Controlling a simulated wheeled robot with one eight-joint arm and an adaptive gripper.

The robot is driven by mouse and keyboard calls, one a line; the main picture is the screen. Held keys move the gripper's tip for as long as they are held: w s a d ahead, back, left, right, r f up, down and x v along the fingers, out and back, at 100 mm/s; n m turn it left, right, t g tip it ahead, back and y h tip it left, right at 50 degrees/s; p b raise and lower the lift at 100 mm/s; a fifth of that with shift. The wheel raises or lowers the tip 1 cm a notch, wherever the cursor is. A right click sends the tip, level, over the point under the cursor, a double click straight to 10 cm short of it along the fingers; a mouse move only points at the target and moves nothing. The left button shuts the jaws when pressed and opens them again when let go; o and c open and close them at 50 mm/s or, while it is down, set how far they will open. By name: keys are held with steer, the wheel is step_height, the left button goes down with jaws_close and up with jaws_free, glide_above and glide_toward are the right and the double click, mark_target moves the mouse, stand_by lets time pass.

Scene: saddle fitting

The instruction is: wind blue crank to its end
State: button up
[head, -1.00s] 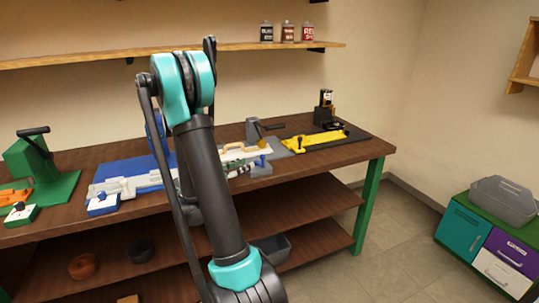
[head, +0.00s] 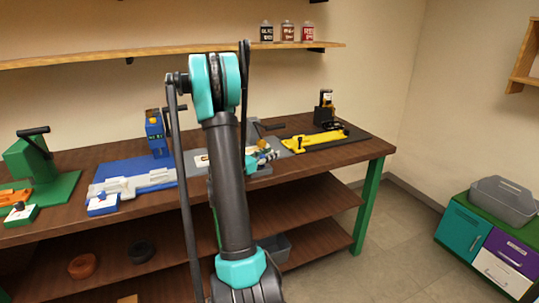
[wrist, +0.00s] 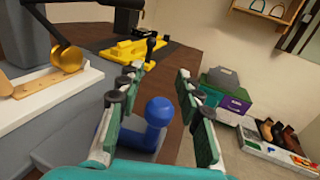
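The blue crank (wrist: 157,122), a bent blue arm with a round ball end, stands upright on a grey fixture in the wrist view. My gripper (wrist: 159,82) is open. Its two green-padded fingers stand on the left and right of the crank, with visible gaps on both sides of the ball. The lower part of the crank is partly hidden by my gripper. In the head view my gripper (head: 262,157) is small and partly behind my arm, at the grey fixture (head: 196,162); the crank cannot be told apart there.
A pale board with a wooden piece and gold disc (wrist: 66,60) lies left of the crank. A yellow fixture (head: 318,139) stands to the right. A blue fixture (head: 155,134) and a green one (head: 38,165) stand left along the workbench (head: 370,150).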

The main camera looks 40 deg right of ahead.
jaws_close()
stand_by(0.3)
steer(key=shift+d+n+t, duration=0.1)
steer(key=shift+n+t, duration=0.2)
steer(key=shift+t, duration=0.2)
